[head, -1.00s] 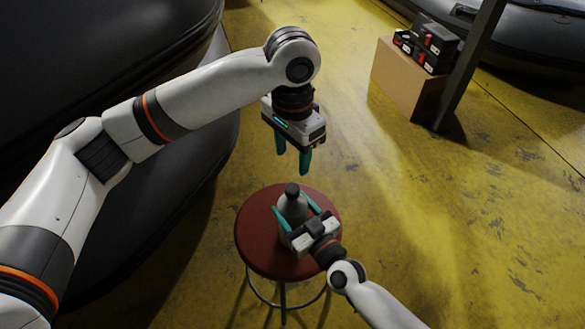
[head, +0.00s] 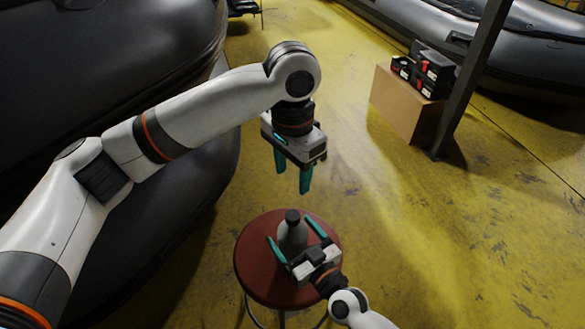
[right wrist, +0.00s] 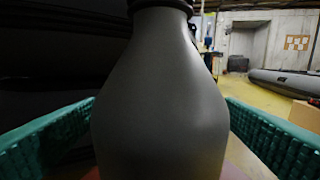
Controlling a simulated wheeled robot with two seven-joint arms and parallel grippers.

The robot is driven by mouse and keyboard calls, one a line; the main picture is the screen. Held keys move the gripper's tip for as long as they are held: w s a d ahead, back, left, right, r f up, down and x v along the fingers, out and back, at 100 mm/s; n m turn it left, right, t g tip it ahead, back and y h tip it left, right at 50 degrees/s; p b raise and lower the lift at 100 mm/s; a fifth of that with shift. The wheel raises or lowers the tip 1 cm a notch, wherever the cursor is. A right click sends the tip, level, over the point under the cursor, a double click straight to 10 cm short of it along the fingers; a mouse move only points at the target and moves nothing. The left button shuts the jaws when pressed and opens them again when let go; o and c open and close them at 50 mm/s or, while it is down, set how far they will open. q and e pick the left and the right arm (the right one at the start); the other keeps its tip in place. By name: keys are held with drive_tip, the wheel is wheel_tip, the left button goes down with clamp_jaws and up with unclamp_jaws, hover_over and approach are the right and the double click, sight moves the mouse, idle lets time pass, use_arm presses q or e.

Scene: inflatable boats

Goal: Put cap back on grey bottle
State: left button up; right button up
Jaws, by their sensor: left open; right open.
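The grey bottle (head: 292,236) stands upright on the round red stool (head: 262,278). A dark cap (head: 292,215) sits on top of its neck. My right gripper (head: 297,239) is open, with one teal finger on each side of the bottle and gaps to it. In the right wrist view the bottle's body (right wrist: 160,95) fills the middle between the two fingers; only the dark lower edge of its top shows. My left gripper (head: 292,178) is open and empty, pointing down in the air above the bottle and cap.
Dark inflatable boats stand at the left (head: 100,60) and at the back right (head: 525,60). A cardboard box (head: 402,105) with black and red cases (head: 430,70) stands beside a dark post (head: 470,80). The yellow floor right of the stool is clear.

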drive_tip(key=v, duration=1.2)
drive_tip(key=shift+p, duration=0.3)
